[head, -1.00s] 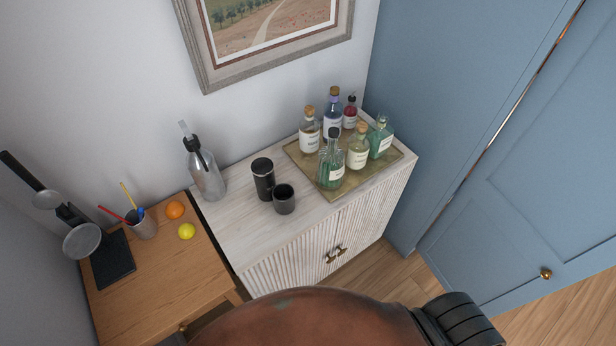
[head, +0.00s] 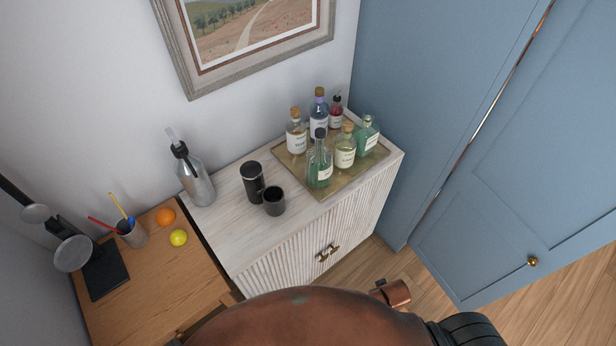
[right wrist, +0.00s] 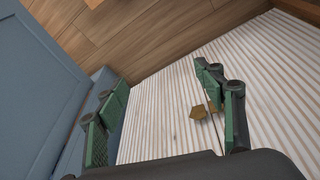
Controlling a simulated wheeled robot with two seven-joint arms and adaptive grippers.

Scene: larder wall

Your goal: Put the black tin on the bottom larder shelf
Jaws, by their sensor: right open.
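My right gripper (right wrist: 165,105) is open and empty in the right wrist view, facing the cabinet's ribbed front and brass handles (right wrist: 199,112). The tin is not in that view. My left gripper is not in view. No larder shelf shows; only a blue panelled door (head: 500,190) with a brass knob is visible at the right.
A tray (head: 322,190) with several bottles stands on the cabinet's right half. A siphon bottle (head: 196,178) stands at its back left. A wooden desk (head: 160,275) at left holds an orange, a lemon, a pen cup (head: 133,235) and a lamp. Wooden floor is clear before the door.

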